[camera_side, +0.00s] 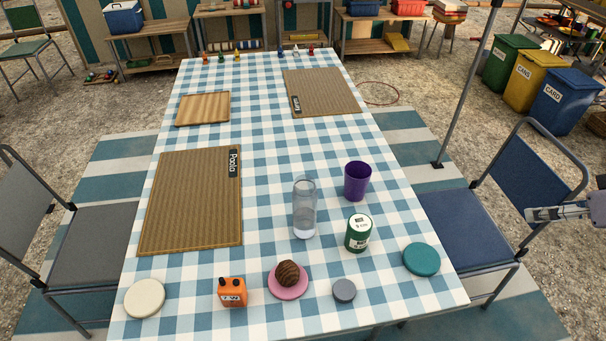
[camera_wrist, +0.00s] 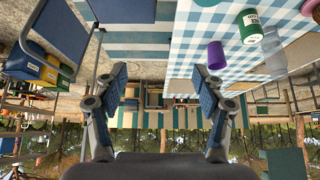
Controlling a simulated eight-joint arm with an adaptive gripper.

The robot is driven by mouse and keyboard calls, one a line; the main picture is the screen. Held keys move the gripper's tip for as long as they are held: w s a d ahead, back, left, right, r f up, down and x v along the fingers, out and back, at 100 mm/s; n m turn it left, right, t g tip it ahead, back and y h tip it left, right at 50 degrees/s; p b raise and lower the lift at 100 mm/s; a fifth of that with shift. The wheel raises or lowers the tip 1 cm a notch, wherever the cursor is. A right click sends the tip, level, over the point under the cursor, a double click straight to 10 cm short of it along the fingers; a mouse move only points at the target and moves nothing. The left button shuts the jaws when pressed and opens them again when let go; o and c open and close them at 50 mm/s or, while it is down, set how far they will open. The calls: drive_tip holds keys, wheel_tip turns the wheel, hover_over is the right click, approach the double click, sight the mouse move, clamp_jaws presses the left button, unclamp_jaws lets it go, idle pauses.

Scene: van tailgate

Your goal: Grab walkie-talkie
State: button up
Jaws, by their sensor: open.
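The walkie-talkie (camera_side: 232,293) is a small orange block with black parts on top and a white marking on its front. It stands near the front edge of the checkered table, left of the pink plate. In the side view my gripper (camera_side: 545,214) shows at the right edge, beside the blue chair and well away from the walkie-talkie. In the wrist view its two fingers (camera_wrist: 161,82) are spread apart with nothing between them. The wrist view is upside down and I cannot make out the walkie-talkie there.
On the pink plate (camera_side: 289,288) sits a brown ball. A grey disc (camera_side: 344,291), green can (camera_side: 358,233), clear bottle (camera_side: 304,210), purple cup (camera_side: 357,181) and teal disc (camera_side: 421,259) stand to the right. A cream disc (camera_side: 145,298) lies left. A blue chair (camera_side: 470,225) flanks the table.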

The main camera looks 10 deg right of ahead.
drive_tip(key=shift+c, duration=0.5)
drive_tip(key=w+a+r+n+g+y, duration=0.1)
drive_tip(key=w+a+n, duration=0.25)
drive_tip(key=a, duration=0.35)
drive_tip(key=w+a+r+n+y, duration=0.1)
drive_tip(key=w+a+n+y, duration=0.1)
drive_tip(key=w+a, duration=0.35)
drive_tip(key=n+g+y, duration=0.3)
drive_tip(key=n+g, duration=0.2)
drive_tip(key=n, duration=0.5)
approach(235, 285)
drive_tip(key=f, duration=0.2)
drive_tip(key=shift+a+r+x, duration=0.1)
drive_tip(key=shift+a+x, duration=0.05)
drive_tip(key=shift+x, duration=2.55)
drive_tip(key=shift+a+r+x, duration=0.1)
drive_tip(key=shift+a+x, duration=0.1)
drive_tip(key=shift+x, duration=2.5)
drive_tip(key=shift+w, duration=0.15)
